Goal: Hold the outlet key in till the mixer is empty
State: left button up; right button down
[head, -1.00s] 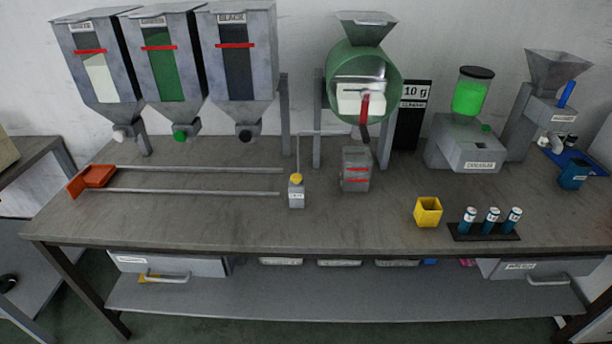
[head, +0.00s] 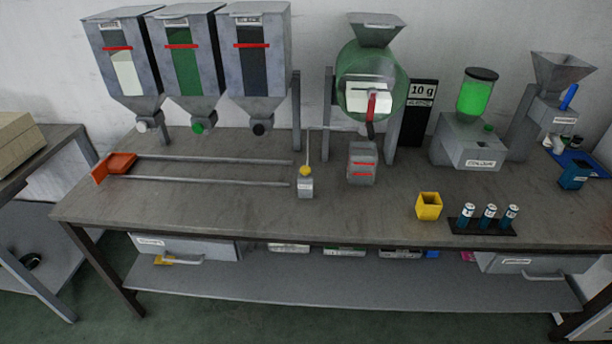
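The green drum mixer (head: 356,82) stands at the back middle of the bench, with a grey funnel (head: 375,30) on top and a red lever (head: 371,107) on its front. A grey bin with red lines (head: 362,164) stands below its dark spout. A small grey block with a yellow button (head: 305,171) stands left of that bin; it may be the outlet key, but its label is too small to read. The button looks unpressed, with nothing on it. Neither of my grippers shows in the head view.
Three hoppers (head: 189,62) stand at the back left above two rails with an orange scoop (head: 122,163). A yellow cup (head: 428,206), a rack of three vials (head: 484,230) and a colour doser (head: 469,141) stand right. The bench front is mostly clear.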

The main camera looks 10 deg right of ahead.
aim_at(305, 170)
jog(key=k, duration=0.5)
jog(key=u, duration=0.85)
jog(key=i, duration=1.6)
jog(key=z, duration=0.85)
